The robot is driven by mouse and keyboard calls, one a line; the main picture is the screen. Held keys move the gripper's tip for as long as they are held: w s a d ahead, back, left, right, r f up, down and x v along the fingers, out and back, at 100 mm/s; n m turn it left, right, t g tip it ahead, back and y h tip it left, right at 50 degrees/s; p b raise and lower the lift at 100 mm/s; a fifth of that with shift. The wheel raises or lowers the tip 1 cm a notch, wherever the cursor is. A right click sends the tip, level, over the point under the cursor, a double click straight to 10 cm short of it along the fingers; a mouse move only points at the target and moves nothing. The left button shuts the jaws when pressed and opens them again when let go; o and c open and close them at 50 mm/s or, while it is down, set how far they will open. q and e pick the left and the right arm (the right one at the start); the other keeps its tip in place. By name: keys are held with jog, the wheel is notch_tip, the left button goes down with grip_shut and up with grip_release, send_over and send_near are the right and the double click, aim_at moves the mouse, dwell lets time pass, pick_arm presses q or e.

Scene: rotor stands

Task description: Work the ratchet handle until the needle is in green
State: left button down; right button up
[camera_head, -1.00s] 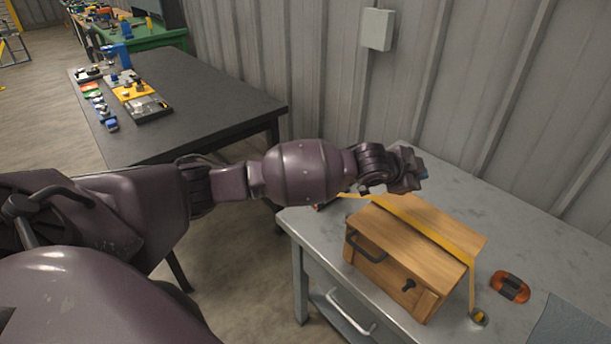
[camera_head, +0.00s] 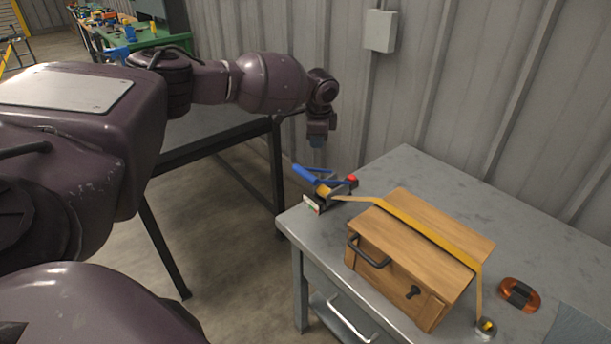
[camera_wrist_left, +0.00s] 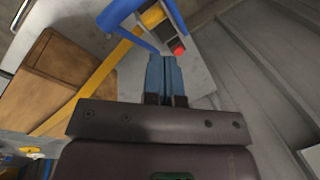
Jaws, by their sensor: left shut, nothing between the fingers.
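The ratchet has a blue handle (camera_head: 308,174) and stands at the near left corner of the grey workbench. A red knob (camera_head: 352,179) is on its right side. A small pale face at its front edge is too small to read; no needle can be made out. A yellow strap (camera_head: 425,231) runs from the ratchet across a wooden box (camera_head: 400,262). My left gripper (camera_head: 318,158) points down just above and behind the ratchet, shut and empty. In the left wrist view its blue fingers (camera_wrist_left: 165,70) are together, close to the blue handle (camera_wrist_left: 122,10) and red knob (camera_wrist_left: 178,48). My right gripper is not in view.
The strap's far end reaches a small round fitting (camera_head: 487,326) on the grey workbench (camera_head: 455,175). An orange and black oval object (camera_head: 519,295) lies right of the box. A ribbed wall stands behind. The bench behind the box is clear.

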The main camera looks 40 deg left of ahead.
pick_arm(q)
jog(key=s+g, duration=0.1)
jog(key=s+m+g, duration=0.1)
jog(key=shift+s+d+f+h, duration=0.15)
jog(key=shift+s+h, duration=0.15)
jog(key=shift+s, duration=0.1)
jog(key=shift+f, duration=0.15)
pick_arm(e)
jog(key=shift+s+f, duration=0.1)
